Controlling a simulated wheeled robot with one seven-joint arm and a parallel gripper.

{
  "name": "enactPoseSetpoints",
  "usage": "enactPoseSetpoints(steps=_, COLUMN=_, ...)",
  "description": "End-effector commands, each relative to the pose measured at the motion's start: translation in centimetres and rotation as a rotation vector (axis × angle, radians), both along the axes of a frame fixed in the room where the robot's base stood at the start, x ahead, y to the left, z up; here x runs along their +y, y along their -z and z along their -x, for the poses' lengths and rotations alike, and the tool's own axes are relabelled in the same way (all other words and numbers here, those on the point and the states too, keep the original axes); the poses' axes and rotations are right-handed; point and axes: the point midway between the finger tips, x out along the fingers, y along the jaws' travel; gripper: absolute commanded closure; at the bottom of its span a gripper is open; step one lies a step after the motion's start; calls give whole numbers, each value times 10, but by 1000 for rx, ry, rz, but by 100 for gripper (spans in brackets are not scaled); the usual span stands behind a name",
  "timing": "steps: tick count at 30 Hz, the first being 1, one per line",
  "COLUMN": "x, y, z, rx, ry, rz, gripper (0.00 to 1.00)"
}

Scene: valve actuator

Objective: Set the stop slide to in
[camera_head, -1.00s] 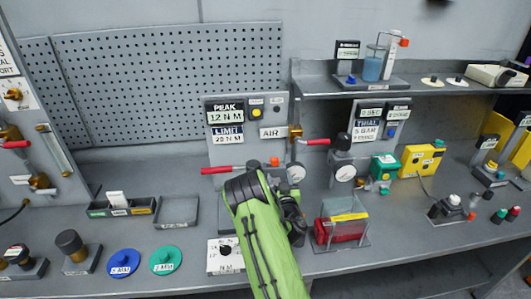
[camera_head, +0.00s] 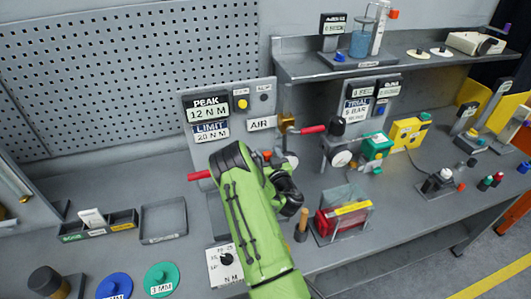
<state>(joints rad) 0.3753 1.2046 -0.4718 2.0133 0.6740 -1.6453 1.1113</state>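I cannot pick out a stop slide in this view; no label that I can read names it. My green arm reaches over the bench in the middle of the head view and covers what lies behind it. The dark end of my arm with my gripper (camera_head: 290,193) is above the bench, left of the clear box with the red block (camera_head: 343,222). Its fingers cannot be told apart, so I cannot see whether it is open or holds anything. A red handle (camera_head: 200,175) sticks out left of my arm, below the PEAK and LIMIT panel (camera_head: 209,119).
A valve with a red lever (camera_head: 313,129) is right of the AIR label. A gauge block (camera_head: 340,158) and green and yellow boxes (camera_head: 408,132) stand behind right. A wooden handle (camera_head: 302,224) is close to my arm. Left are an empty tray (camera_head: 163,220) and discs (camera_head: 161,280).

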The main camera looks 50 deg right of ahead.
Motion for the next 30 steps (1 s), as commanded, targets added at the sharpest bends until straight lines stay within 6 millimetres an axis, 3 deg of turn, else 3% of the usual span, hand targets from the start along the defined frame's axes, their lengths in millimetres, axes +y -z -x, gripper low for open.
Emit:
enactPoseSetpoints(steps=1, x=0, y=0, z=0, rx=0, ry=0, rz=0, gripper=49)
enactPoseSetpoints(steps=9, x=0, y=0, z=-1, rx=0, ry=-1, rz=-1, gripper=90)
enactPoseSetpoints(steps=12, x=0, y=0, z=-1, rx=0, ry=-1, rz=-1, gripper=100)
enactPoseSetpoints(steps=28, x=14, y=0, z=-8, rx=0, ry=-1, rz=0, gripper=100)
enactPoseSetpoints(steps=29, x=14, y=0, z=-8, rx=0, ry=-1, rz=0, gripper=62)
enactPoseSetpoints(steps=30, x=14, y=0, z=-8, rx=0, ry=-1, rz=0, gripper=56)
